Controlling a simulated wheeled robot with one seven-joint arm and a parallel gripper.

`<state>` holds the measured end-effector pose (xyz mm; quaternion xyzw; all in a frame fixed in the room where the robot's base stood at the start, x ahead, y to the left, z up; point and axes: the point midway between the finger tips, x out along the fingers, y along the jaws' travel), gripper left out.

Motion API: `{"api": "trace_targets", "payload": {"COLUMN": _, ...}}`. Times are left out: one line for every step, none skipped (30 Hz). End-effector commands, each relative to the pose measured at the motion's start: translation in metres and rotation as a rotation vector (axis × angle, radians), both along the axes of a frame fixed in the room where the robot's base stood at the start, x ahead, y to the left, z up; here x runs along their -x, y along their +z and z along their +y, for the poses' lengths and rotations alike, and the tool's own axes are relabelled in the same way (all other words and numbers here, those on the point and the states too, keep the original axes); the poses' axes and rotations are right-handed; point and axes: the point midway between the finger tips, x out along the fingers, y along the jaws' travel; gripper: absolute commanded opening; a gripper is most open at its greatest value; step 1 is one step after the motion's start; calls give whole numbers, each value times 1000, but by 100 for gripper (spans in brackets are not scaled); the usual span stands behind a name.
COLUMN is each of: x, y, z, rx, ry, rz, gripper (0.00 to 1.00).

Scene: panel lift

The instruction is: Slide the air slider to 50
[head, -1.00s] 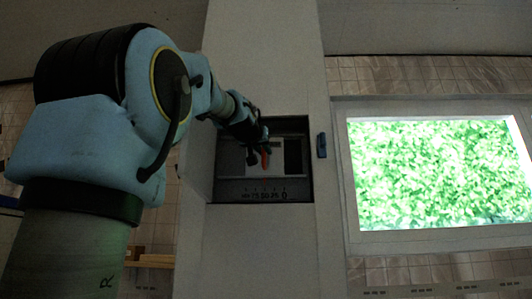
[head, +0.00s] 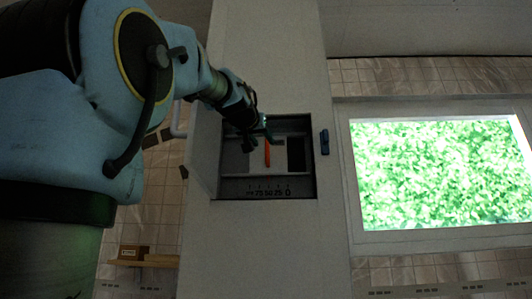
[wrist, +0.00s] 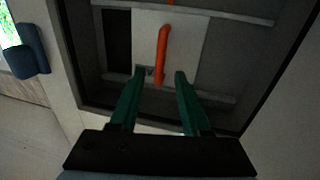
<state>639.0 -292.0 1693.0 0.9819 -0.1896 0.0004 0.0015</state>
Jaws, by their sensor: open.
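The air slider is a pale plate (head: 279,157) with an upright orange handle (head: 267,153), set in a recessed box in the column. In the head view the handle appears roughly above the 50 on the number scale (head: 268,191), though the slanted view makes this inexact. The wrist view shows the orange handle (wrist: 162,58) and pale plate (wrist: 187,50) close up. My gripper (wrist: 160,74) is open, its green fingers either side of the handle's lower end in that picture. I cannot tell how deep they reach; no contact shows. In the head view my gripper (head: 258,140) is at the box's upper left.
A dark opening (head: 296,155) shows right of the plate. The box's open door (head: 203,155) stands on the left. A blue latch (head: 324,142) is on the column to the right, also in the wrist view (wrist: 30,50). A bright green window (head: 440,170) is further right.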

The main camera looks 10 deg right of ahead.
Motion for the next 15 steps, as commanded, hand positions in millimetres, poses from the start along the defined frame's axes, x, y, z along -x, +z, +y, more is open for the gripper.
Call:
{"api": "trace_targets", "payload": {"x": 10, "y": -3, "z": 4, "rx": 0, "ry": -1, "rz": -2, "gripper": 47}}
{"api": "trace_targets", "payload": {"x": 15, "y": -3, "z": 6, "rx": 0, "ry": -1, "rz": -2, "gripper": 47}}
{"api": "trace_targets", "payload": {"x": 21, "y": -3, "z": 8, "rx": 1, "ry": -1, "rz": -2, "gripper": 47}}
{"api": "trace_targets", "payload": {"x": 26, "y": -3, "z": 10, "rx": 0, "ry": -1, "rz": -1, "gripper": 47}}
{"api": "trace_targets", "payload": {"x": 29, "y": -3, "z": 11, "rx": 0, "ry": -1, "rz": -1, "gripper": 47}}
{"api": "trace_targets", "payload": {"x": 33, "y": -2, "z": 13, "rx": 0, "ry": -1, "rz": -1, "gripper": 47}}
{"api": "trace_targets", "payload": {"x": 36, "y": -2, "z": 14, "rx": 0, "ry": -1, "rz": 0, "gripper": 47}}
{"api": "trace_targets", "payload": {"x": 38, "y": -2, "z": 15, "rx": 1, "ry": -1, "rz": 0, "gripper": 47}}
{"api": "trace_targets", "payload": {"x": 41, "y": -2, "z": 16, "rx": 1, "ry": -1, "rz": 1, "gripper": 47}}
{"api": "trace_targets", "payload": {"x": 42, "y": -1, "z": 17, "rx": 1, "ry": -1, "rz": 1, "gripper": 47}}
{"api": "trace_targets", "payload": {"x": 43, "y": -1, "z": 17, "rx": 1, "ry": -1, "rz": 1, "gripper": 47}}
{"api": "trace_targets", "payload": {"x": 44, "y": -1, "z": 17, "rx": 1, "ry": -1, "rz": 1, "gripper": 47}}
{"api": "trace_targets", "payload": {"x": 44, "y": -1, "z": 18, "rx": 1, "ry": -1, "rz": 1, "gripper": 47}}
{"api": "trace_targets", "payload": {"x": 44, "y": -1, "z": 18, "rx": 0, "ry": -1, "rz": 2, "gripper": 47}}
{"api": "trace_targets", "payload": {"x": 45, "y": -1, "z": 18, "rx": 0, "ry": -1, "rz": 2, "gripper": 47}}
